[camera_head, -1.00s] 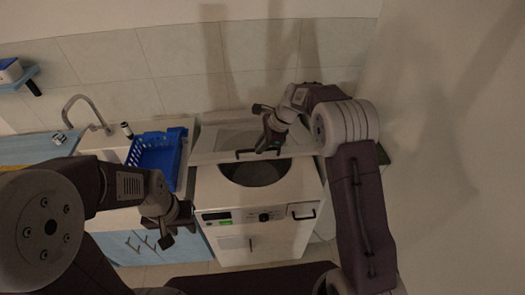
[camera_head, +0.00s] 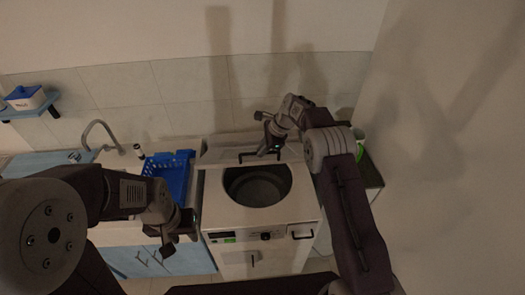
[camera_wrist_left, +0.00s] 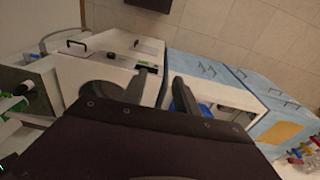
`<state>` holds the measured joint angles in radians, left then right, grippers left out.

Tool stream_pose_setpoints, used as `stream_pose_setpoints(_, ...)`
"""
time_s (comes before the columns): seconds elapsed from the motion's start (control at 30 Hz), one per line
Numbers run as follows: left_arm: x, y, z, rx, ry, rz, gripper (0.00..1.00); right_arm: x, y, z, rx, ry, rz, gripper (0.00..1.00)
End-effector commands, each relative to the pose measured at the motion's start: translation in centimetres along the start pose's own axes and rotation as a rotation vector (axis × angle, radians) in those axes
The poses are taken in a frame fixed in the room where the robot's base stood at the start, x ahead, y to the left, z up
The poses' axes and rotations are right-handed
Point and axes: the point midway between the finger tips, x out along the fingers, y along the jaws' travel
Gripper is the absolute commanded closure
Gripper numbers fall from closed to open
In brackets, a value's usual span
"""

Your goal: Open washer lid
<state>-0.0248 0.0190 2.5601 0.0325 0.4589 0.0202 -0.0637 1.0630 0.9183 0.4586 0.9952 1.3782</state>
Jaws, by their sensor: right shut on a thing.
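The white washer (camera_head: 257,219) stands in the middle of the head view. Its lid (camera_head: 222,150) is raised, standing steeply at the back, and the round dark drum opening (camera_head: 257,188) is fully exposed. My right gripper (camera_head: 265,149) is at the lid's black handle (camera_head: 247,157) and shut on it; the fingers partly cover the handle. My left gripper (camera_head: 176,229) is in front of the counter, left of the washer, apart from it. Its two fingers stand apart and empty in the left wrist view (camera_wrist_left: 158,90), where the washer (camera_wrist_left: 115,60) also shows.
A blue basket (camera_head: 170,172) stands on the counter close to the washer's left side, near a sink tap (camera_head: 98,130). A wall shelf (camera_head: 30,108) is at the upper left. A green object (camera_head: 359,138) stands on a dark surface at the right. The tiled wall is behind the washer.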

Motion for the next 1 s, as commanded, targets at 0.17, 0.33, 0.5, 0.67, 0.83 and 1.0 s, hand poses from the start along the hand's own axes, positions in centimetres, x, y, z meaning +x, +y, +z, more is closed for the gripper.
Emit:
stream_pose_setpoints(0.17, 0.1, -0.1, 0.5, 0.014, -0.019, -0.003, 0.91, 0.2, -0.1, -0.2, 0.001, 0.003, -0.007, 1.0)
stream_pose_setpoints(0.33, -1.0, -3.9, 0.5, 0.281, -0.093, -0.153, 1.0, 0.2, -0.1, -0.2, 0.001, 0.003, -0.007, 1.0)
stream_pose_setpoints(0.5, -2.6, -10.1, -4.0, 0.755, -0.243, -0.474, 1.0, 0.2, -0.1, -0.2, 0.001, 0.003, -0.007, 1.0)
stream_pose_setpoints(0.67, -3.5, -10.3, -13.5, 1.275, -0.345, -0.842, 1.0, 0.2, -0.1, -0.1, 0.001, 0.003, -0.007, 1.0)
stream_pose_setpoints(0.83, -1.6, 1.4, -24.5, 1.865, -0.297, -1.294, 1.0, 0.2, -0.1, -0.1, 0.001, 0.002, -0.007, 1.0)
stream_pose_setpoints(1.0, 4.6, 17.6, -25.1, 2.33, -0.11, -1.583, 1.0, 0.2, -0.1, -0.1, 0.001, 0.002, -0.007, 1.0)
